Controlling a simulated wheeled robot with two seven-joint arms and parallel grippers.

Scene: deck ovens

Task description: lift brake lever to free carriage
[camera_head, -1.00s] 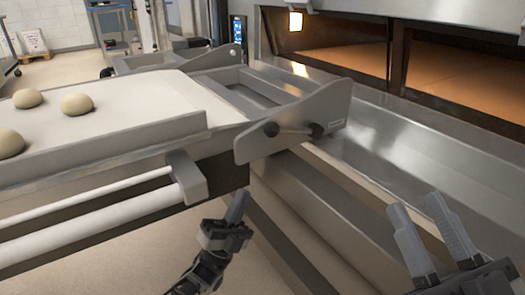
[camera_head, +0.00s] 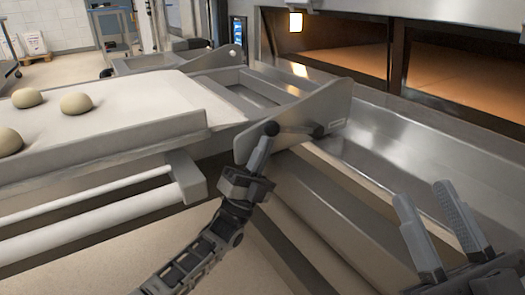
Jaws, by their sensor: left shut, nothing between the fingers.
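The brake lever (camera_head: 290,129) is a short dark bar with a round black knob at its left end and a dark pivot at its right. It sits on the steel side plate (camera_head: 325,107) of the carriage (camera_head: 105,148). My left gripper (camera_head: 262,145) is shut and empty, its fingertips just below the lever's knob; I cannot tell if they touch. My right gripper (camera_head: 430,203) is at the lower right, its two fingers apart, with nothing between them.
Several dough balls (camera_head: 76,103) lie on the carriage's pale belt. A white push bar (camera_head: 100,220) runs along the carriage's front. Steel rails and a trough (camera_head: 400,150) lie at the right, below the lit oven openings (camera_head: 345,62).

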